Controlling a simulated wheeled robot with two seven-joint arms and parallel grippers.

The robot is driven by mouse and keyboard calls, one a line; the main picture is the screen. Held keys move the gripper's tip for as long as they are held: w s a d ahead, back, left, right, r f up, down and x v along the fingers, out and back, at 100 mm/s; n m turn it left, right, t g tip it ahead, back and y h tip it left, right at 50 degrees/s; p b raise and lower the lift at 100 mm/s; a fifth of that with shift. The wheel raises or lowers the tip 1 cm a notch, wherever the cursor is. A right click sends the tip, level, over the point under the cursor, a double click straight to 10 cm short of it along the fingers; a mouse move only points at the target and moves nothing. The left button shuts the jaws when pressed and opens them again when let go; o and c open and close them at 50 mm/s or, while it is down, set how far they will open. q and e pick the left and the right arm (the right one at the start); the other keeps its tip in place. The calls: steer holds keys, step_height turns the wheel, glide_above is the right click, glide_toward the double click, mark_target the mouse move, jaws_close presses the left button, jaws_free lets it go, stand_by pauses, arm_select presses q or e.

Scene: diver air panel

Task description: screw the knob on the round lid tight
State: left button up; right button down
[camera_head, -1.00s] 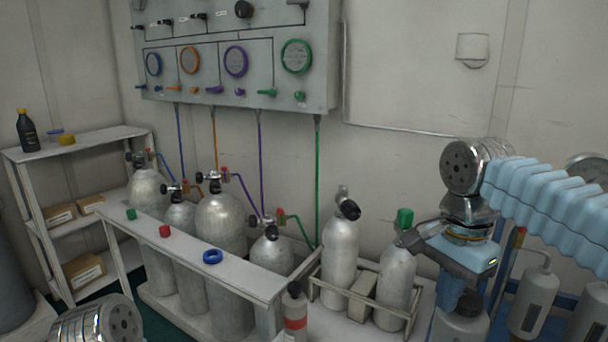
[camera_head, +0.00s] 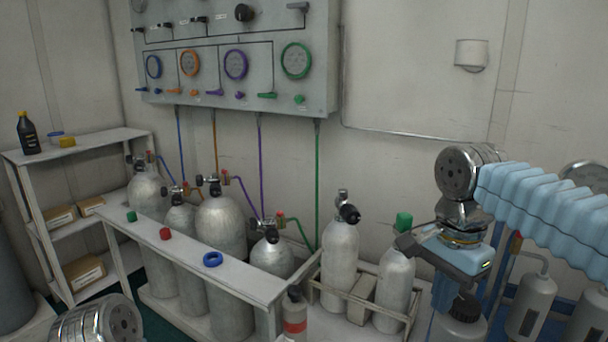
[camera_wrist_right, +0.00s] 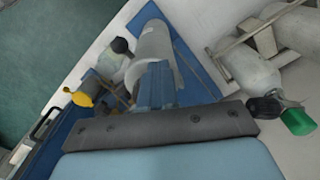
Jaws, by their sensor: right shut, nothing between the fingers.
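I cannot make out a round lid with a knob for certain in either view. My right gripper (camera_head: 447,298) points down at the right of the head view, above the bench. It is shut and empty; its blue-grey fingers also show in the right wrist view (camera_wrist_right: 156,85). A black knob-like top (camera_head: 466,306) on a grey body shows just right of the fingers, partly hidden. In the right wrist view a dark round cap (camera_wrist_right: 121,46) and a yellow knob (camera_wrist_right: 82,98) lie left of the fingers. My left gripper is out of view.
Two silver cylinders stand in a rack (camera_head: 362,312) left of my right gripper; one has a green cap (camera_head: 404,219). Grey bottles (camera_head: 531,301) stand to its right. A white ledge (camera_head: 185,252) with coloured rings fronts more cylinders. A gauge panel (camera_head: 215,110) hangs behind.

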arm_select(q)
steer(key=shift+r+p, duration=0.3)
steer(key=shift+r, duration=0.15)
arm_select(e)
step_height(320, 180, up, 6)
steer(key=shift+a, duration=0.3)
